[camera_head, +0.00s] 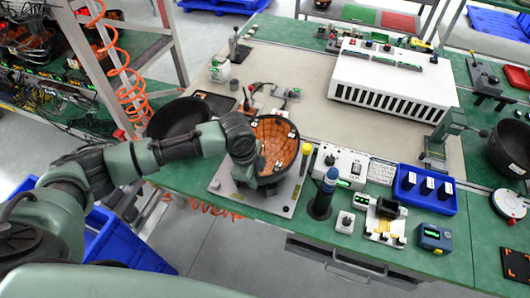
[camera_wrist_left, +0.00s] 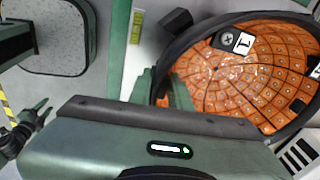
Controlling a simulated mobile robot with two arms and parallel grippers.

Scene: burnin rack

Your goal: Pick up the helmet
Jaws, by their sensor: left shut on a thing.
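The helmet (camera_head: 277,150) looks like an upturned dark shell with an orange tiled inside and small labelled pads. It is over a grey plate (camera_head: 245,200) at the front edge of the green table; I cannot tell whether it touches the plate. My left gripper (camera_head: 251,160) reaches in from the left and covers the helmet's left side. In the left wrist view the fingers (camera_wrist_left: 163,92) are closed on the near rim of the helmet (camera_wrist_left: 240,75), one on each side. My right gripper is not in view.
A black bowl (camera_head: 178,118) is at the table's left edge. A white vented unit (camera_head: 394,82) is behind. The beige mat (camera_head: 285,65) has free room.

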